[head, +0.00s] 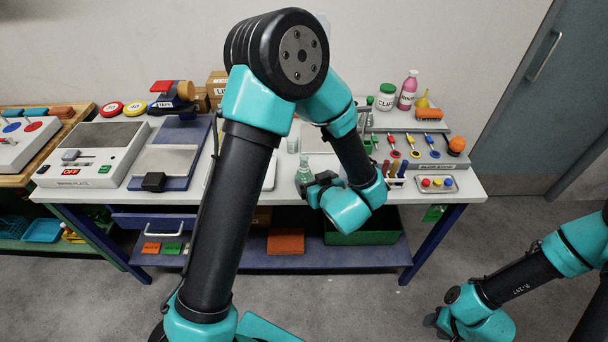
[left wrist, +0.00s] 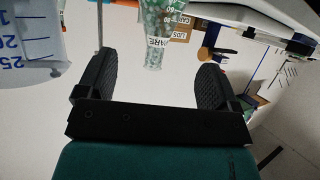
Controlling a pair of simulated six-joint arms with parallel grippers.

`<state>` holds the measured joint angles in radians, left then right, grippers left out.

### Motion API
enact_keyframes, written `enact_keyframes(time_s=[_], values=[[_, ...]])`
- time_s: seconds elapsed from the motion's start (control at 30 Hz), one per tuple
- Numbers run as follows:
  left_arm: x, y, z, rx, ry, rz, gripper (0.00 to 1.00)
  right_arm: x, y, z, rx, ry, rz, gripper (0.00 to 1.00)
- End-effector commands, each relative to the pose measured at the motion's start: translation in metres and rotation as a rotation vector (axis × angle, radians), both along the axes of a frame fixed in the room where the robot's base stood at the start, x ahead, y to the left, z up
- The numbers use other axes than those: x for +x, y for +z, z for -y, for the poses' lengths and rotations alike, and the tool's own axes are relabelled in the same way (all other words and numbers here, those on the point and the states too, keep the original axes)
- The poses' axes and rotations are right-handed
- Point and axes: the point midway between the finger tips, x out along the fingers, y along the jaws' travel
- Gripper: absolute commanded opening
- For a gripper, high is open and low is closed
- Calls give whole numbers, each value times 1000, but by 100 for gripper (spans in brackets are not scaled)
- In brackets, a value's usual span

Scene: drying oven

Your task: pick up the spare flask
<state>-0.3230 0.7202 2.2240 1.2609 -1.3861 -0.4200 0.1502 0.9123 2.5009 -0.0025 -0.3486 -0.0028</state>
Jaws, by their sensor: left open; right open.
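The spare flask (head: 303,172) is a small clear vessel with a greenish tint, standing on the white bench near its front edge. In the left wrist view the flask (left wrist: 158,42) shows upside down, with a white label reading "PARE" and green contents. My left gripper (head: 312,189) is just in front and right of the flask. In the left wrist view its two black fingers (left wrist: 155,82) are apart with nothing between them, and the flask lies just beyond them. My right gripper (head: 434,319) is low at the right, away from the bench, small and dark.
A large graduated vessel (left wrist: 38,40) is close on the left in the left wrist view. A small rack of tubes (head: 396,168) stands right of my left gripper. My left arm hides the bench's middle.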

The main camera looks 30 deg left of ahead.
Motion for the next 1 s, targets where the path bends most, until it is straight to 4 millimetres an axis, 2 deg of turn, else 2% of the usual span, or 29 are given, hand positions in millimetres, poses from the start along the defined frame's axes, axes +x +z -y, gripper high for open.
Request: enact_keyframes(time_s=[0.2,0.7,1.0], values=[[20,-13,-23,-1,1,0,86,0,0,0,0,0,0,43],[26,-17,-30,0,1,0,86,0,0,0,0,0,0,43],[49,-34,-53,-1,2,-1,86,0,0,0,0,0,0,43]])
